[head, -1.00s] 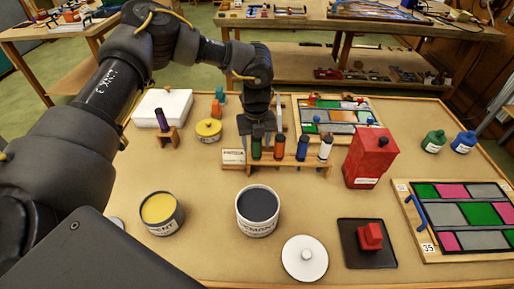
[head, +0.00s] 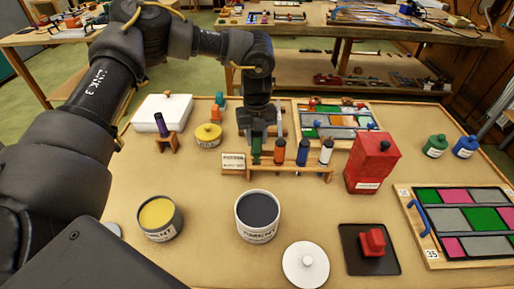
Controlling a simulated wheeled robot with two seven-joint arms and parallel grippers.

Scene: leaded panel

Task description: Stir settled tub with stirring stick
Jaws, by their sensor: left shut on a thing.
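My left gripper (head: 257,138) points down at the wooden rack (head: 292,171) and is shut on a green upright item (head: 256,151) at the rack's left part. The item still stands at the rack, and the fingers hide part of it. I cannot tell whether it is the stirring stick. A tub with dark grey contents (head: 258,210) stands open in front of the rack. A tub with yellow contents (head: 158,212) stands open to its left. I cannot tell from their surfaces which has settled. My right gripper is not in view.
The rack also holds red, blue and white-topped items (head: 302,152). A red can (head: 371,165) stands right of it. A white lid (head: 305,262) and a dark tray (head: 357,256) with a red block lie in front. Bare tabletop separates the rack and tubs.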

